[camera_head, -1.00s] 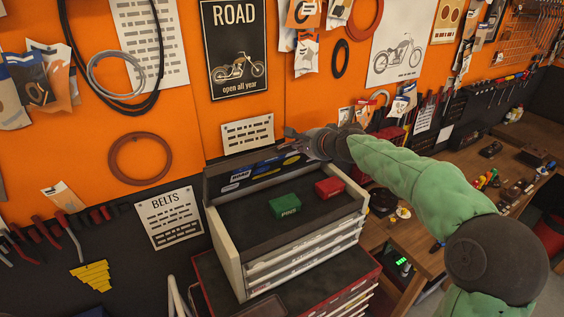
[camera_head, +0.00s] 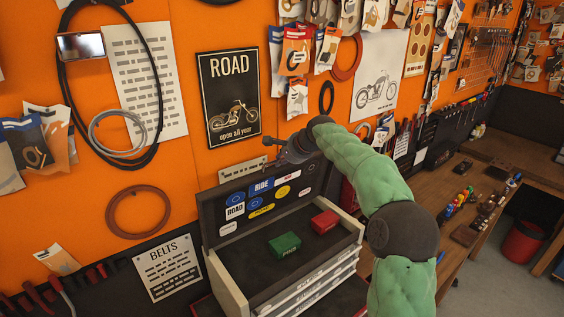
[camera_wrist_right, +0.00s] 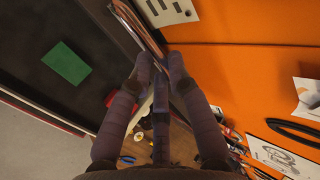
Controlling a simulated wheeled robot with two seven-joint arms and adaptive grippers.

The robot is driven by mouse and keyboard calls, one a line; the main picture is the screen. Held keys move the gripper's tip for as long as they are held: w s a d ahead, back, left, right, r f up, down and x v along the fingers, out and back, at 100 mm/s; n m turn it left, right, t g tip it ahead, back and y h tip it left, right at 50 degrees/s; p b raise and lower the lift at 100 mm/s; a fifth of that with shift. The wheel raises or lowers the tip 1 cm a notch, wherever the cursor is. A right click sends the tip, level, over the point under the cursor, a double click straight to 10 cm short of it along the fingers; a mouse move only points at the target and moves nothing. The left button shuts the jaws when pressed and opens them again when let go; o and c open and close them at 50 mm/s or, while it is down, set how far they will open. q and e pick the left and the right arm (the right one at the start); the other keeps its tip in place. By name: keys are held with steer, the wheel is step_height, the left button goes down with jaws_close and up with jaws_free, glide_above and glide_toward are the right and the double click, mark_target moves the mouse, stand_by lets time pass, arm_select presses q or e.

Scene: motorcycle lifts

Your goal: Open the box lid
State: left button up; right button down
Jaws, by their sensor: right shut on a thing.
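The box (camera_head: 230,290) is a grey and black tool chest with an open top compartment. Its dark lid (camera_head: 212,203) stands raised at the back, with colourful stickers on its inner face. The exact contact is partly hidden by the fingers. My left gripper is in neither view.
A green box (camera_head: 285,246) and a red box (camera_head: 324,222) lie in the top compartment. The orange wall (camera_head: 190,165) is close behind the lid, with a sign (camera_head: 243,168) there. A wooden bench (camera_head: 450,215) with tools stands to the right.

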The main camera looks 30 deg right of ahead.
steer(key=shift+w+r+g+p, duration=0.25)
steer(key=shift+w+r, duration=0.1)
steer(key=shift+w, duration=0.4)
steer(key=shift+w+r+g+p, duration=0.25)
steer(key=shift+w+r, duration=0.1)
steer(key=shift+w, duration=0.35)
steer(key=c, duration=1.2)
jaws_free()
steer(key=shift+o, duration=0.2)
steer(key=shift+a+f, duration=0.1)
steer(key=v, duration=1.2)
